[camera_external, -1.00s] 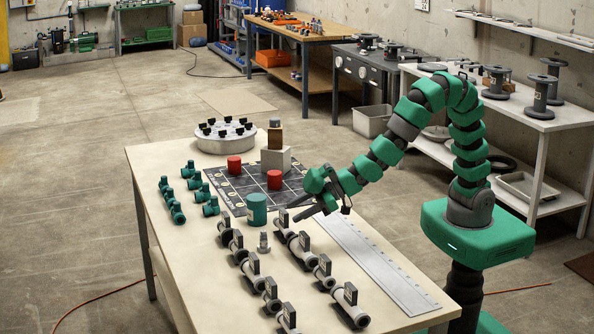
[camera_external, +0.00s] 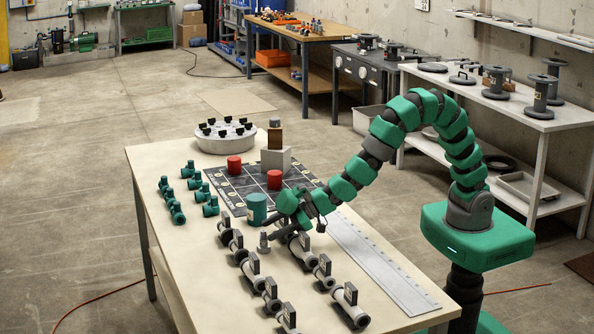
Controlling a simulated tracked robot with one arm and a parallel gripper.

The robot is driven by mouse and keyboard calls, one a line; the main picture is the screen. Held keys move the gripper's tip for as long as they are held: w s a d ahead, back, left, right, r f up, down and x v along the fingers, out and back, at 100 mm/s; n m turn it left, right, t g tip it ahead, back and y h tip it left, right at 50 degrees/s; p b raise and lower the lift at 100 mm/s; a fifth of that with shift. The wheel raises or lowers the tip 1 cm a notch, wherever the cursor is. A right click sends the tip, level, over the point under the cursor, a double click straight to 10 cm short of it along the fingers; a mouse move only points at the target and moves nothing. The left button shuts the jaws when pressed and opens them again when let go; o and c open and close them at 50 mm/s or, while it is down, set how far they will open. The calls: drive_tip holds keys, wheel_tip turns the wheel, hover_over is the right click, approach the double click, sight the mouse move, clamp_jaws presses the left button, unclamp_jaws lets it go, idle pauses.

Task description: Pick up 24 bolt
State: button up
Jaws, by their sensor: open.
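A small light-grey piece that looks like the bolt (camera_external: 264,243) stands upright on the table (camera_external: 215,290), between two rows of grey pipe fittings. Any number on it is too small to read. My gripper (camera_external: 272,228) is open, close to the bolt on its upper right. The fingers point left, toward the bolt. I cannot tell whether a finger touches it.
Grey pipe fittings with dark tags (camera_external: 254,270) stand close on both sides of the bolt. A green cylinder (camera_external: 257,205) stands just behind it. Red cylinders (camera_external: 234,163) sit on a dark grid mat (camera_external: 222,184). A long metal plate (camera_external: 375,265) lies at right.

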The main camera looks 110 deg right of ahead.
sight(259, 247)
drive_tip(key=shift+b+x, duration=0.35)
drive_tip(key=shift+x, duration=2.35)
clamp_jaws()
